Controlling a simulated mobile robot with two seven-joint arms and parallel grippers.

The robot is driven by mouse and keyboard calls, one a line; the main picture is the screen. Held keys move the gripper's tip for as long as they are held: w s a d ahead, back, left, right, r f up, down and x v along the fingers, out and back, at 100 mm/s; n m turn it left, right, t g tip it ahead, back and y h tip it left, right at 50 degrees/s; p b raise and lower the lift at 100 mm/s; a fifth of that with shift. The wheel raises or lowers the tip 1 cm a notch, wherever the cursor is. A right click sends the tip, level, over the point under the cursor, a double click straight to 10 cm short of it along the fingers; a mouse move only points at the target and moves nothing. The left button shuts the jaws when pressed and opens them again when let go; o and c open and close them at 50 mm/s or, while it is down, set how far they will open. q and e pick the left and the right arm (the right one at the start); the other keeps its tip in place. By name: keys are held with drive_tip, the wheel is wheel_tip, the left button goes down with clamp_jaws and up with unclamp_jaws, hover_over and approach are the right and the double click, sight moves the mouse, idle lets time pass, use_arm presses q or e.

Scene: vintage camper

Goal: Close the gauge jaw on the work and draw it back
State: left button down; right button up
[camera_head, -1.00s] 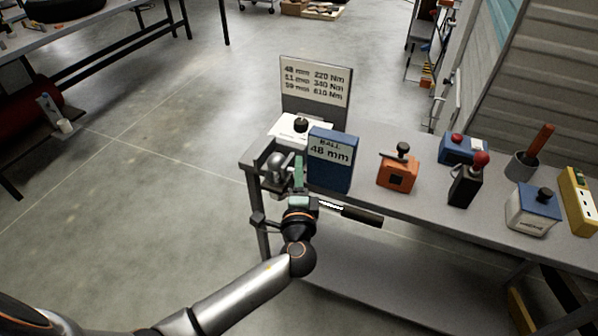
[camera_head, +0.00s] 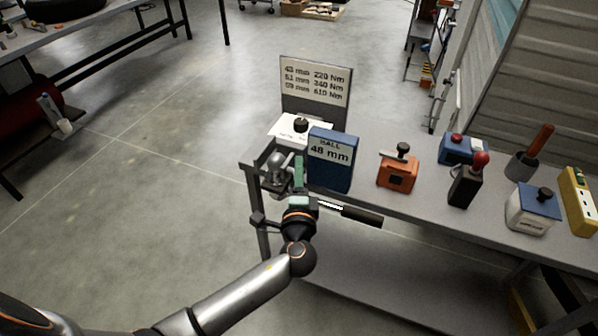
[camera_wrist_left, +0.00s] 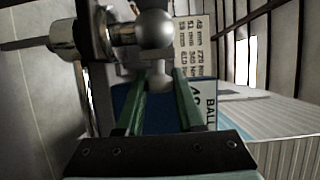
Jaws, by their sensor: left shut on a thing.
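The grey metal assembly with a round ball (camera_head: 279,160) is at the left end of the bench. The ball also shows at the top of the left wrist view (camera_wrist_left: 155,28), beside a dark upright plate (camera_wrist_left: 96,60) and a metal cylinder (camera_wrist_left: 62,38). My left gripper (camera_head: 299,168) is just right of the ball. Its green fingers are shut on a small metal piece (camera_wrist_left: 158,74) below the ball in the wrist view. I cannot tell whether this piece is the gauge jaw. My wrist hides part of the assembly. My right gripper is not in view.
A blue "BALL 48 mm" box (camera_head: 333,165) stands close right of my gripper. A sign of sizes and torques (camera_head: 315,82) stands behind. A black-handled tool (camera_head: 360,216) juts over the bench's front edge. An orange box (camera_head: 397,174) and other devices stand farther right.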

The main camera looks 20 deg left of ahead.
use_arm(q)
drive_tip(key=d+b, duration=0.1)
drive_tip(key=d, duration=0.2)
drive_tip(key=shift+d+f, duration=0.1)
drive_tip(key=c, duration=0.5)
unclamp_jaws()
drive_tip(key=shift+c, duration=0.2)
